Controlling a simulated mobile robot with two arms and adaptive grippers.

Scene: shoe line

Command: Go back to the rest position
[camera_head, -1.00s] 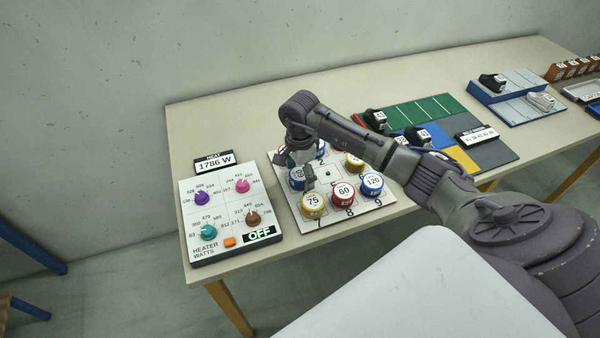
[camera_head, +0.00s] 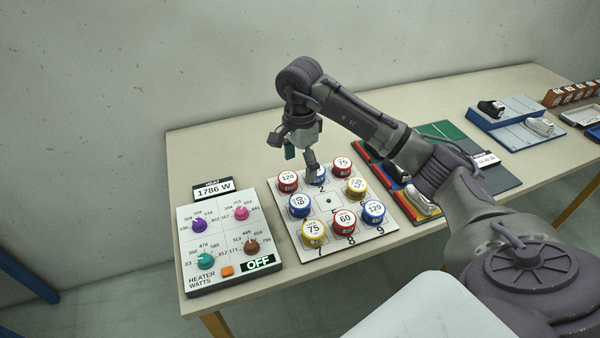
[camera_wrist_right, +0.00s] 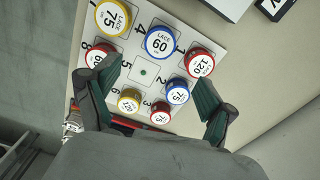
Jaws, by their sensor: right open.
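My right gripper (camera_head: 296,156) is open and empty in the head view, raised above the far side of the white numbered board. In the right wrist view its two fingers (camera_wrist_right: 157,92) are spread wide over the board, with nothing between them at their level. The board (camera_head: 328,225) carries several round lace tins, among them a red one (camera_head: 288,181), a yellow one (camera_head: 313,232) and a blue one (camera_head: 373,211). The middle cell of the board is bare. My left gripper is not in view.
The heater panel (camera_head: 217,262) with coloured knobs reads OFF, left of the board. Its display (camera_head: 213,190) reads 1786 W. A green mat (camera_head: 440,131) and a blue shoe stand (camera_head: 490,120) lie to the right. Wall stands behind the table.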

